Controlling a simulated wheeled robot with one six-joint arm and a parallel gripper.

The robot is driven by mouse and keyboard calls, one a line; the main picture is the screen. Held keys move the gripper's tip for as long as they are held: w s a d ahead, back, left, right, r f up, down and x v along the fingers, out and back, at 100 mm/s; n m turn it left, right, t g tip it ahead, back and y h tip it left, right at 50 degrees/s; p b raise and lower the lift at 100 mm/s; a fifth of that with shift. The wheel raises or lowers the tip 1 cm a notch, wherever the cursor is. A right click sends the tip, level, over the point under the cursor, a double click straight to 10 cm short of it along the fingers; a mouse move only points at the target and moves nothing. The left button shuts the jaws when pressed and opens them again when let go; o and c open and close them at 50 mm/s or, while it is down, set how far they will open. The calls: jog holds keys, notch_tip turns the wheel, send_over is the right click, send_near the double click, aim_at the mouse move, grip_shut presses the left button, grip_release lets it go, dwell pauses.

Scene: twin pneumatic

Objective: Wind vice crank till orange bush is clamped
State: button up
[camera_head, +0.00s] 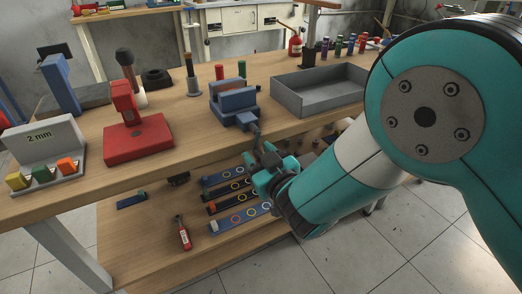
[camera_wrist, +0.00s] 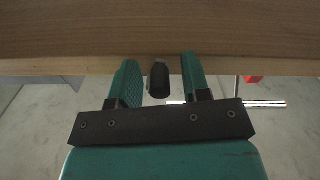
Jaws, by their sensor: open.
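The blue vice (camera_head: 236,106) stands at the front edge of the wooden bench. A small orange patch, apparently the bush (camera_head: 223,87), shows at its jaws; whether it is gripped is too small to tell. The dark crank (camera_head: 256,132) hangs at the vice's front, over the bench edge. My gripper (camera_head: 264,160) is at the crank's lower end, in front of the bench. In the wrist view my open gripper (camera_wrist: 161,82) has a dark, rounded crank handle (camera_wrist: 158,80) between its fingers. Gaps show on both sides of the handle.
A grey open tray (camera_head: 318,92) stands right of the vice. A red block with a stand (camera_head: 137,138) and a "2 mm" block (camera_head: 45,142) are to the left. A lower shelf (camera_head: 150,240) below holds strips with rings and a small red bottle (camera_head: 184,235).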

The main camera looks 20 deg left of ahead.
grip_shut()
jog(key=shift+w+d+r+n+p, duration=0.15)
jog(key=shift+n+p, duration=0.35)
jog(key=shift+p, duration=0.3)
grip_release()
jog(key=shift+f, duration=0.2)
